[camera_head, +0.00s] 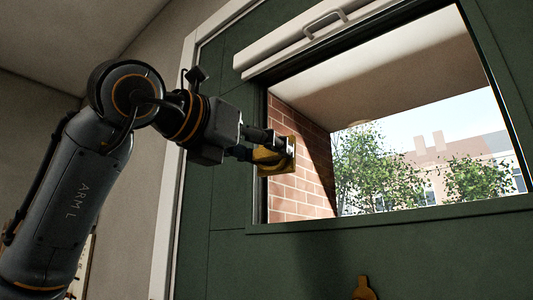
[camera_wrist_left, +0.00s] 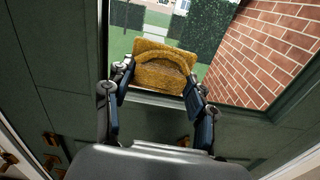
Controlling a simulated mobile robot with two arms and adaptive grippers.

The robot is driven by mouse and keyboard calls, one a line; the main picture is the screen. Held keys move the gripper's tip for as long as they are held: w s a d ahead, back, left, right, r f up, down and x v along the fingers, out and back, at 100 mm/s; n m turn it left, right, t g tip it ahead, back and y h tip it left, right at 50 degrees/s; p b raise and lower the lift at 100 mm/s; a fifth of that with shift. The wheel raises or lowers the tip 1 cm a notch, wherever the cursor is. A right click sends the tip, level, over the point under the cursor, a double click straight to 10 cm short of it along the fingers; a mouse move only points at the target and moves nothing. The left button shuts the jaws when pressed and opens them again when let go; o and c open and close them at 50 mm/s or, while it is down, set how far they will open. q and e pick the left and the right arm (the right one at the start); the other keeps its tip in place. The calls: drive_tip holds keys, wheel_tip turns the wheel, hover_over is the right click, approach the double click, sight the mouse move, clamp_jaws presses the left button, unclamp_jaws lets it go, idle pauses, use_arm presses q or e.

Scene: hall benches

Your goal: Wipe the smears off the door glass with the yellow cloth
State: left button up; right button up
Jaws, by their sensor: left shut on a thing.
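The yellow cloth (camera_head: 270,158) is at the left side of the door glass (camera_head: 400,150). My left gripper (camera_head: 275,150) is shut on the cloth and holds it at the pane; I cannot tell whether it presses on the glass. In the left wrist view the cloth (camera_wrist_left: 165,68) is a bunched yellow-brown pad between the two fingers (camera_wrist_left: 158,92), in front of the glass (camera_wrist_left: 250,50). I can make out no smears on the glass in either view. My right gripper is not in view.
The green door (camera_head: 225,235) has a dark frame around the glass. A pale rail with a handle (camera_head: 325,22) runs above the pane. A brass-coloured fitting (camera_head: 364,290) shows below it. A brick wall, trees and buildings are seen through the glass.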

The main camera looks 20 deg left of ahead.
use_arm(q)
drive_tip(key=shift+b+v, duration=0.35)
drive_tip(key=shift+v, duration=1.2)
drive_tip(key=shift+w, duration=0.1)
